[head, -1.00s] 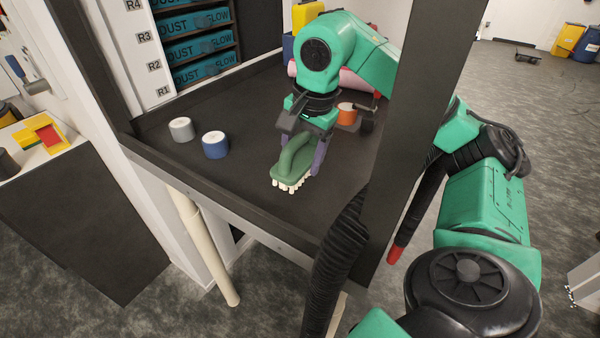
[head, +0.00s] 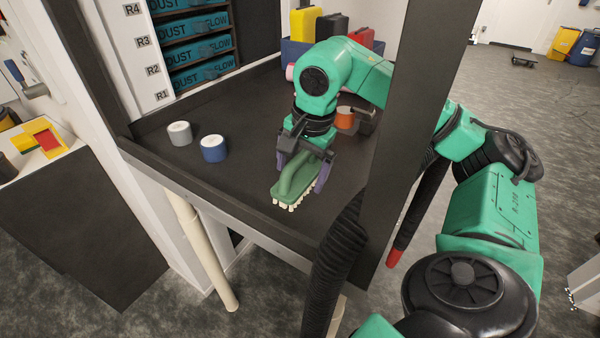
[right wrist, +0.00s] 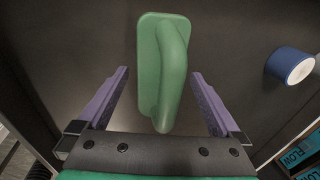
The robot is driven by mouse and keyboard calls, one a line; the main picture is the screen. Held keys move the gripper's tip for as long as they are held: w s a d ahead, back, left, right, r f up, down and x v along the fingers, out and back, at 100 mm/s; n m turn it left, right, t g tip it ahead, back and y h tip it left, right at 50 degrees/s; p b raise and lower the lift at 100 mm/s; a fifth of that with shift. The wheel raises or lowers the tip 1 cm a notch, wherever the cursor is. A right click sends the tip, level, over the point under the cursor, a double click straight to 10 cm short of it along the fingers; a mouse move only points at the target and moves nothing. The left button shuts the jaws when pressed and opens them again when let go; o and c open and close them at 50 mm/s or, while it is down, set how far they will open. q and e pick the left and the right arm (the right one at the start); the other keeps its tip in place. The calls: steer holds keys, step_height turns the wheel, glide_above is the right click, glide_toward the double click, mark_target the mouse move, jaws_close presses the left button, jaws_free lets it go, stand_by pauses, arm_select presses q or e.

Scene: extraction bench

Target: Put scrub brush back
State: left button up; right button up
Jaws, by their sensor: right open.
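The green scrub brush (head: 294,184) with pale bristles lies bristles down on the dark bench top, near its front edge. Its looped handle faces up. My right gripper (head: 300,176) is over the brush, pointing down, with its purple fingers apart. In the right wrist view the brush (right wrist: 163,70) lies ahead, its near handle end between the open fingers of the gripper (right wrist: 163,88). There is a gap on both sides, and the fingers do not touch it. My left gripper is not in view.
A grey-white roll (head: 179,134) and a blue roll (head: 213,149) stand left of the brush. An orange roll (head: 345,118) is behind the gripper. A dark post (head: 422,130) rises at the right. A rack of teal drawers (head: 195,50) stands at the back left.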

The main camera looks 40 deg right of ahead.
mark_target(302, 159)
steer(key=v, duration=0.5)
steer(key=shift+p, duration=0.3)
steer(key=p+v, duration=0.3)
steer(key=v, duration=0.3)
